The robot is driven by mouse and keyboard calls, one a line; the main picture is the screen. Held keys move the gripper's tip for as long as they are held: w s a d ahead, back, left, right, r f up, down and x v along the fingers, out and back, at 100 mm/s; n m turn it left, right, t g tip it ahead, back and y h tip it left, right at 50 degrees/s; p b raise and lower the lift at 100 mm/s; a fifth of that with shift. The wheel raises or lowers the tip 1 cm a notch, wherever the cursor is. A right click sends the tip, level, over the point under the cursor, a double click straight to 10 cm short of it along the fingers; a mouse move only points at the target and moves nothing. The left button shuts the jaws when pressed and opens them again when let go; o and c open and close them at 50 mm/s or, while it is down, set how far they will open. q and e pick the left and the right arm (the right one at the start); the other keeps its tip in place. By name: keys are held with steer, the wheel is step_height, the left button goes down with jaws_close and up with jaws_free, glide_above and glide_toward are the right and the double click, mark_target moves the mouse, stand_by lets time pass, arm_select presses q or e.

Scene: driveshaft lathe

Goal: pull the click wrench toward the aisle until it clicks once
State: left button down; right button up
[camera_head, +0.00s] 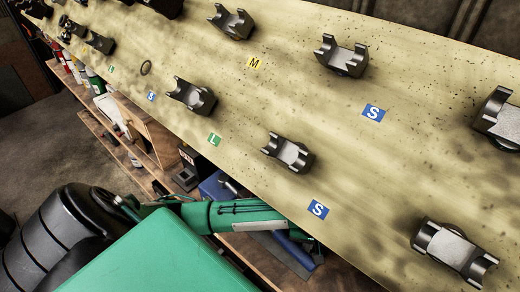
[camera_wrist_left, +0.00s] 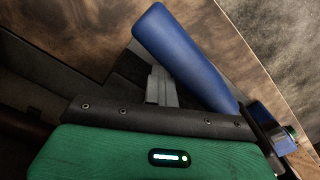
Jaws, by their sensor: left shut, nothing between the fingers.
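A long blue handle (camera_wrist_left: 185,55), which looks like the click wrench's grip, lies diagonally across the left wrist view. Its lower end goes behind my dark gripper edge, beside a black collar and a second blue part at the right. My left gripper (camera_wrist_left: 156,86) shows grey and dark fingers just left of the handle; they are shut and empty, not around it. In the head view a blue bar (camera_head: 295,252) shows below my green left arm, partly covered by it. Whether the fingers touch the handle I cannot tell. My right gripper is not in view.
A long speckled cream board (camera_head: 270,85) crosses the head view, bearing several dark metal yokes and coloured S, M and L labels. Its lower edge runs close above my left arm. A wooden shelf (camera_head: 105,140) with bottles and small items stands beyond at the left.

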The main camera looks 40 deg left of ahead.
mark_target(297, 254)
arm_select(q)
steer(key=shift+s+a+f, duration=0.1)
steer(key=shift+s+a, duration=0.1)
steer(key=shift+s, duration=1)
steer(key=shift+s+a, duration=0.15)
steer(key=shift+s, duration=1)
steer(key=shift+w, duration=0.1)
steer(key=shift+w+d, duration=0.15)
steer(key=shift+w, duration=5.05)
step_height(297, 254, up, 9)
steer(key=shift+d, duration=0.1)
